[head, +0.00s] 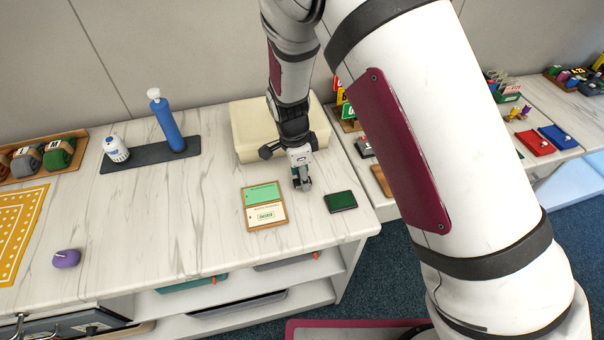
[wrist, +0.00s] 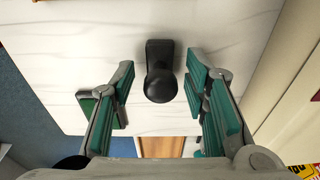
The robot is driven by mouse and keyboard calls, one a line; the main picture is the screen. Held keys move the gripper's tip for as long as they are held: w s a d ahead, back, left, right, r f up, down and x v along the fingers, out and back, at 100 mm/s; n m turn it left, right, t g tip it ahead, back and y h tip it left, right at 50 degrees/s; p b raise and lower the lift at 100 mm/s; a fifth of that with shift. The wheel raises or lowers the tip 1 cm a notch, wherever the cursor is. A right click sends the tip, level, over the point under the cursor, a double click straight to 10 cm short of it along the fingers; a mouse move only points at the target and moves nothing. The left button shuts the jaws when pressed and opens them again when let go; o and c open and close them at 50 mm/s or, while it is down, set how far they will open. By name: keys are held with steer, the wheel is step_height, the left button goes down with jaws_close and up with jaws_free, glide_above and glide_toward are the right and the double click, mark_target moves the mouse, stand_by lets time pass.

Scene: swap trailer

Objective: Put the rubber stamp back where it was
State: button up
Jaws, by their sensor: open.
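The rubber stamp (wrist: 160,72) is black with a round knob handle and a rectangular base; in the wrist view it stands on the white marbled counter. My gripper (wrist: 161,86) is open, with one green-padded finger on either side of the stamp and a gap on both sides. In the head view my gripper (head: 301,183) is low over the counter and largely hides the stamp. A green ink pad (head: 341,201) lies to its right, and a wooden-framed board with a green and a cream card (head: 264,192) lies to its left.
A cream box (head: 240,132) stands close behind my gripper. A dark tray (head: 135,163) holds a blue cylinder (head: 166,124) and a white bottle (head: 115,149). A purple object (head: 66,258) lies at the front left. The counter's middle is clear.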

mark_target(297, 182)
step_height(297, 182, up, 12)
steer(key=a, duration=0.1)
steer(key=s+d+r+n+y, duration=0.25)
steer(key=d+r, duration=0.35)
steer(key=r, duration=0.3)
steer(key=s+d+r+n+t, duration=0.1)
steer(key=s+d+r+n, duration=0.3)
steer(key=s, duration=0.3)
steer(key=s+d+r+n+t, duration=0.2)
steer(key=s+d+r+n, duration=0.1)
steer(key=s+d, duration=0.3)
steer(key=s+d+r+n+t+h, duration=0.1)
steer(key=s+d+r+n, duration=0.3)
steer(key=s, duration=0.4)
steer(key=shift+d+r+n+t, duration=0.3)
steer(key=shift+d+r+n, duration=0.05)
steer(key=shift+d+n, duration=0.3)
